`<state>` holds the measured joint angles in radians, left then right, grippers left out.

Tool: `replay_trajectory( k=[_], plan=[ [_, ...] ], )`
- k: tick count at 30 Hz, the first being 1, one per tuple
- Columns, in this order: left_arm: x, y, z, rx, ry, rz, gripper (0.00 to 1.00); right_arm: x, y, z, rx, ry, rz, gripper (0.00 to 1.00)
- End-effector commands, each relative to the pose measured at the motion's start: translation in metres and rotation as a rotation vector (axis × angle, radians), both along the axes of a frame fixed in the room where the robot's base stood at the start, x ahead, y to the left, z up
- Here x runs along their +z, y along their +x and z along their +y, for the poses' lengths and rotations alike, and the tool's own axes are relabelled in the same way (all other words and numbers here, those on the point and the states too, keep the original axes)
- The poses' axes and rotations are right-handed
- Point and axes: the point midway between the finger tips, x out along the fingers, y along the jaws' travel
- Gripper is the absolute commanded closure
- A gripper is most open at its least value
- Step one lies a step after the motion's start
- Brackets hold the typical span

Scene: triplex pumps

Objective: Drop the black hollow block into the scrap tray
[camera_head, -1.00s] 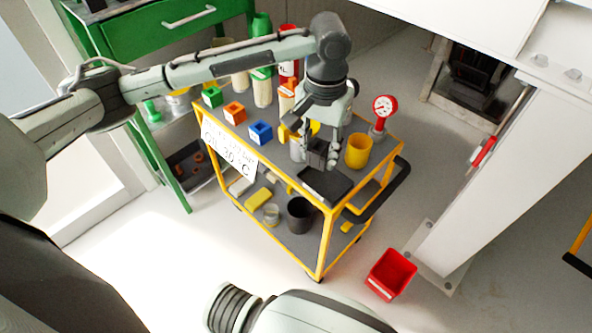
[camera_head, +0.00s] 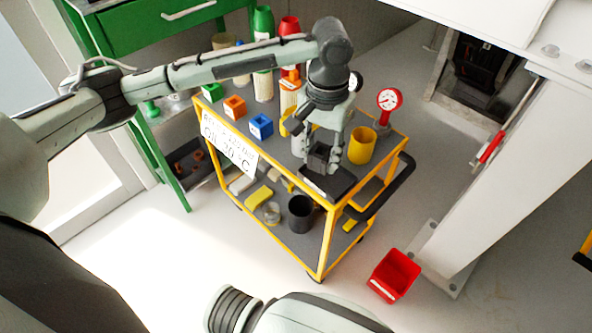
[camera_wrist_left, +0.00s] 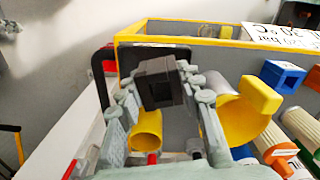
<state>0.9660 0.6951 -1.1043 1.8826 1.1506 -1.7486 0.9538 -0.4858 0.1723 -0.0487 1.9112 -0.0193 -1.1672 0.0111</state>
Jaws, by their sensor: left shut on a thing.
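The black hollow block (camera_head: 319,156) is held in my left gripper (camera_head: 323,158) over the front corner of the yellow cart. In the left wrist view the block (camera_wrist_left: 158,84) sits between the two fingers of my left gripper (camera_wrist_left: 162,88), its square opening showing. A flat dark tray (camera_head: 338,186) with a white label on its front edge lies on the cart top just under the block. I cannot read the label or tell the exact gap. My right gripper is not in view.
A yellow cup (camera_head: 361,146) and a red-rimmed gauge (camera_head: 389,99) stand close to the right of my left gripper. Blue (camera_head: 261,125), orange (camera_head: 234,106) and green blocks line the cart's left edge. A red bin (camera_head: 394,275) is on the floor.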

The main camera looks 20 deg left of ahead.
Motion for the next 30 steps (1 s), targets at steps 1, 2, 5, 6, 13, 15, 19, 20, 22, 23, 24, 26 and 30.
replay_trajectory(
  k=[1, 2, 5, 6, 13, 15, 19, 20, 22, 23, 24, 26, 30],
  plan=[
    [0.001, 0.0, 0.0, 0.0, 0.0, -0.001, 1.0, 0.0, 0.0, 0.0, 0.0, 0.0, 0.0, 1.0],
    [0.001, 0.0, 0.0, 0.0, 0.0, -0.001, 1.0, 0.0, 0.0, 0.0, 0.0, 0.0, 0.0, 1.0],
    [0.001, 0.0, 0.0, 0.0, 0.0, -0.001, 0.62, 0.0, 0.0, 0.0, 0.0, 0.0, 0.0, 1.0],
    [0.001, 0.0, 0.0, 0.0, 0.0, -0.001, 0.57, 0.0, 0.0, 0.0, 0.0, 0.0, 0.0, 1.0],
    [0.0, 0.0, 0.0, 0.0, 0.0, -0.001, 0.4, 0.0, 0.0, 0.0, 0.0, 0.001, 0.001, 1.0],
    [0.0, 0.0, 0.0, 0.0, 0.0, -0.001, 0.4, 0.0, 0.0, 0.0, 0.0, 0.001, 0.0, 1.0],
    [0.001, 0.0, 0.0, 0.0, 0.0, 0.0, 0.4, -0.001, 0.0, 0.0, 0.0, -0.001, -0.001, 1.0],
    [0.002, 0.0, 0.0, 0.0, 0.0, 0.0, 0.4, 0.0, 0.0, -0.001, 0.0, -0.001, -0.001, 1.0],
    [0.007, 0.001, 0.0, 0.0, 0.0, -0.002, 0.4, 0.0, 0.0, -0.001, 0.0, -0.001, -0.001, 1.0],
    [0.011, 0.001, 0.0, 0.0, 0.0, -0.003, 0.4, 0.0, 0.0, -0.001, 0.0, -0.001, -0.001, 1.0],
    [0.017, 0.001, 0.0, 0.0, 0.0, -0.004, 0.4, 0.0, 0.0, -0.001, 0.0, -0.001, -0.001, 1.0],
    [0.028, 0.001, 0.0, -0.001, -0.001, -0.004, 0.4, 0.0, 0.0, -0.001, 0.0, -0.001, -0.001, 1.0],
    [0.059, 0.001, -0.001, -0.001, -0.002, -0.006, 0.4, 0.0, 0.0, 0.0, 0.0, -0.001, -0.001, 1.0]
  ],
)
